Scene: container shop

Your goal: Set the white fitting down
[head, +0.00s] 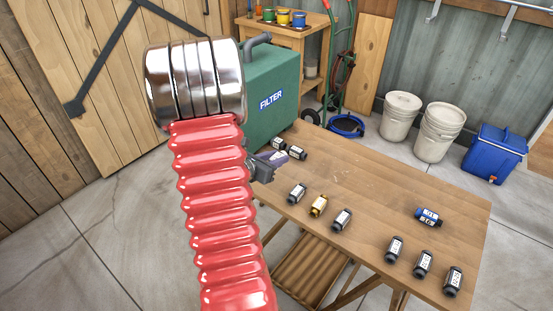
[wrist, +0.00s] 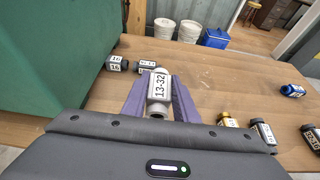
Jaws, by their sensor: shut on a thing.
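The white fitting (wrist: 157,96) has a label reading 13-32 and a grey end. It stands out between the purple fingers of my gripper (wrist: 159,82) in the wrist view, with one finger on each side of it. My gripper is shut on it, over the left part of the wooden table (wrist: 215,88). I cannot tell whether the fitting touches the table top. In the head view my gripper (head: 270,160) shows at the table's left edge, partly hidden by a red ribbed part, and the fitting is not clear there.
Two dark fittings (wrist: 117,63) lie just beyond, beside the green filter box (head: 270,92). A yellow fitting (head: 318,206), a blue fitting (head: 429,217) and several dark ones (head: 394,248) lie on the table. White buckets (head: 438,132) stand behind.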

